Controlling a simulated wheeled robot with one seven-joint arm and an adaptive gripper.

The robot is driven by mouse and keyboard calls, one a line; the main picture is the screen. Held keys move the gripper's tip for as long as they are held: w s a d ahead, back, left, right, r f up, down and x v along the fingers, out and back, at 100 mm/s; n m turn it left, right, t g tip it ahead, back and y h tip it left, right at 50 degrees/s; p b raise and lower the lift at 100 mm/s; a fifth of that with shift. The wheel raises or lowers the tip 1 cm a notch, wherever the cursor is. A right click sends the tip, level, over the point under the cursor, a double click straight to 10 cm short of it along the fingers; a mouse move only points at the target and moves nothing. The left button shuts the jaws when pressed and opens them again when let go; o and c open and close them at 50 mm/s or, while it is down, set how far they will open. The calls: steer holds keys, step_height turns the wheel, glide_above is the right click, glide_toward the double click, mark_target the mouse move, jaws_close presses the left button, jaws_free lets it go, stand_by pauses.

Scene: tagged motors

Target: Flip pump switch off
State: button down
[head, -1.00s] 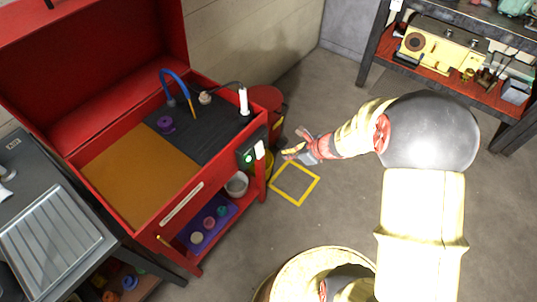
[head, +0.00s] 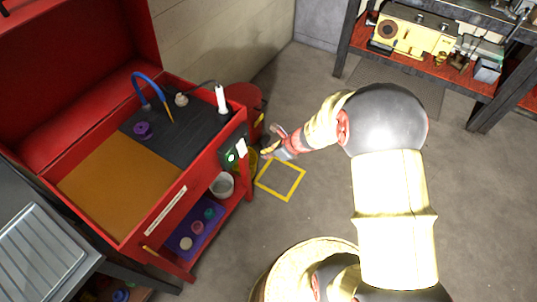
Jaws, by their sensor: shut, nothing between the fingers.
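The pump switch box (head: 234,157) is a dark panel on the right outer side of the red parts washer (head: 150,215). It carries a lit green spot and a white piece (head: 241,148). The switch lever's position is too small to tell. My gripper (head: 266,151) is shut and empty, its tips pointing left just to the right of the switch box. I cannot tell whether it touches the box. My arm reaches in from the right.
A yellow square (head: 281,179) marks the floor below my gripper. A workbench (head: 470,80) stands at the back right.

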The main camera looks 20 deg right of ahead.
mark_target(242, 148)
steer(key=w+a+f+b, duration=0.2)
steer(key=w+a+f, duration=0.2)
steer(key=w+f, duration=0.1)
steer(key=shift+w+a+b, duration=0.15)
steer(key=shift+w+b, duration=0.25)
steer(key=shift+f, duration=0.1)
steer(key=shift+f, duration=0.1)
steer(key=shift+w+a+f+b, duration=0.25)
steer(key=shift+w+b, duration=0.05)
steer(key=shift+w, duration=0.05)
